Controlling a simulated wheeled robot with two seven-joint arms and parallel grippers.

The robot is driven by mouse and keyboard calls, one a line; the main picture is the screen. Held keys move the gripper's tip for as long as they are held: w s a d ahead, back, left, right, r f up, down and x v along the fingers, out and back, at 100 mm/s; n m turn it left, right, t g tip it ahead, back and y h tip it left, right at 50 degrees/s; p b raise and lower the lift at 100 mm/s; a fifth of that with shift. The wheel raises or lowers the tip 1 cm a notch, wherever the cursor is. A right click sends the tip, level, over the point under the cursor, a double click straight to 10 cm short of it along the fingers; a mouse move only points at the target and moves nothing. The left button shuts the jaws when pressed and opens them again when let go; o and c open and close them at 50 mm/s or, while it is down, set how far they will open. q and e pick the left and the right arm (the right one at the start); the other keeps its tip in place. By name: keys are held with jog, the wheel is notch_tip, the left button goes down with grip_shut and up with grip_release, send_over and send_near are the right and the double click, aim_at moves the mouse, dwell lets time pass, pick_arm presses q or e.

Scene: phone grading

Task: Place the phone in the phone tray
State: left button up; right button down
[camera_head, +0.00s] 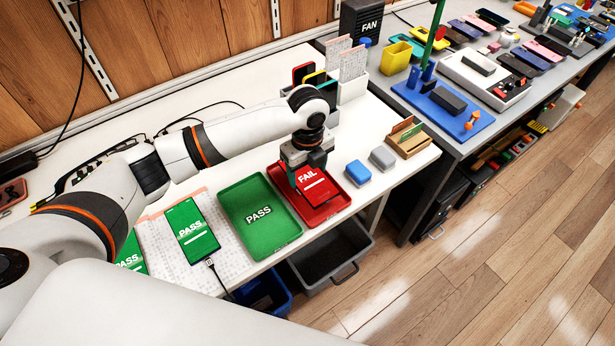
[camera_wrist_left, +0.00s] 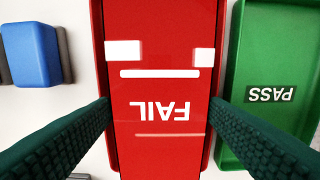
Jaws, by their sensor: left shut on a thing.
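My left gripper (camera_head: 309,168) is over the red tray (camera_head: 325,214) and shut on a phone (camera_head: 318,187). The phone's screen is red and reads FAIL. In the left wrist view the phone (camera_wrist_left: 160,85) lies between the two dark green ribbed fingers, lined up lengthwise with the tray and inside its side walls. I cannot tell if the phone touches the tray floor. The gripper hides part of the tray and the phone's far end. My right gripper is not in view.
An empty green PASS tray (camera_head: 244,194) adjoins the red tray on its left. A phone showing PASS (camera_head: 191,232) lies further left with a cable. Blue (camera_head: 357,172) and grey (camera_head: 383,157) blocks sit to the right, near the table's front edge. A grey bin (camera_head: 330,262) is below.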

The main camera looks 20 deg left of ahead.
aim_at(307, 175)
pick_arm(q)
jog(key=shift+w+f, duration=0.1)
jog(key=shift+f, duration=0.3)
notch_tip(307, 175, down, 2)
jog(key=shift+f, duration=0.6)
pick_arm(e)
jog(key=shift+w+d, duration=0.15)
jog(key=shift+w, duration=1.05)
pick_arm(q)
jog(key=shift+f, duration=0.1)
jog(key=o, duration=1.1)
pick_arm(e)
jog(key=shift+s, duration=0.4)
